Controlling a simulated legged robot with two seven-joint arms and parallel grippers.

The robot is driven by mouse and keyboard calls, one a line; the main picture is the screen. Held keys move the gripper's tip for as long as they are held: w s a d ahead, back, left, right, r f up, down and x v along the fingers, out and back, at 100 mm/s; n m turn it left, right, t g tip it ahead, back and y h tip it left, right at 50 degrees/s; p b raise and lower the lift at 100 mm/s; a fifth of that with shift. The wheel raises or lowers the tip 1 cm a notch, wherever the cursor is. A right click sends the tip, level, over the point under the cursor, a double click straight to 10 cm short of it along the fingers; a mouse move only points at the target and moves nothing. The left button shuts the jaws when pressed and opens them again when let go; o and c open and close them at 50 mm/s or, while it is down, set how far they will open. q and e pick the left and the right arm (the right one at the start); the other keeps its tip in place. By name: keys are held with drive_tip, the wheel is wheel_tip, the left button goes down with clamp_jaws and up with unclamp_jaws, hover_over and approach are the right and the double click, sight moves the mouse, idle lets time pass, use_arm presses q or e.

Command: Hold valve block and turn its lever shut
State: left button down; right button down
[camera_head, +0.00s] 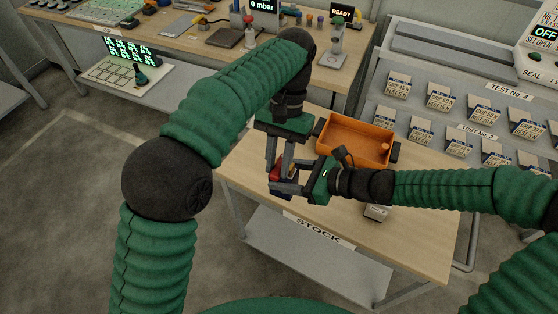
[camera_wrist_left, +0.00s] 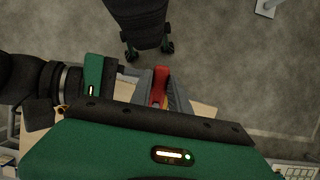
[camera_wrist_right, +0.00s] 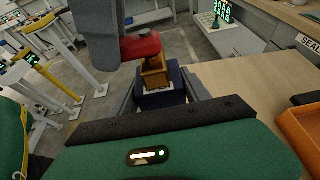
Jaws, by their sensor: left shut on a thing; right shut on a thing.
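The valve block is a dark blue block (camera_wrist_right: 168,99) with a brass stem (camera_wrist_right: 155,74) and a red lever (camera_wrist_right: 141,46) on top. In the head view the red lever (camera_head: 275,172) and the blue block (camera_head: 281,194) show small and partly hidden behind fingers. My left gripper (camera_head: 277,180) points down from above and is shut on the red lever, which shows between its fingers in the left wrist view (camera_wrist_left: 160,84). My right gripper (camera_head: 287,187) comes in from the right and is shut on the blue block, whose sides are partly covered.
An orange tray (camera_head: 356,154) lies on the wooden table (camera_head: 410,222) just behind my right gripper. A small grey block (camera_head: 376,212) sits below my right wrist. A sloped rack (camera_head: 425,110) of labelled cards stands at the right. A cluttered bench (camera_head: 190,43) is at the back.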

use_arm(q)
drive_tip(key=shift+d, duration=0.35)
use_arm(e)
drive_tip(key=shift+s+a+r, duration=0.1)
drive_tip(key=shift+s+a, duration=0.2)
drive_tip(key=shift+a, duration=0.05)
use_arm(q)
drive_tip(key=c, duration=1.2)
unclamp_jaws()
drive_tip(key=shift+a, duration=0.1)
drive_tip(key=shift+c, duration=0.2)
use_arm(e)
drive_tip(key=shift+w+d, duration=0.1)
use_arm(q)
drive_tip(key=shift+a, duration=0.1)
use_arm(e)
drive_tip(key=shift+w, duration=0.1)
drive_tip(key=shift+d, duration=0.15)
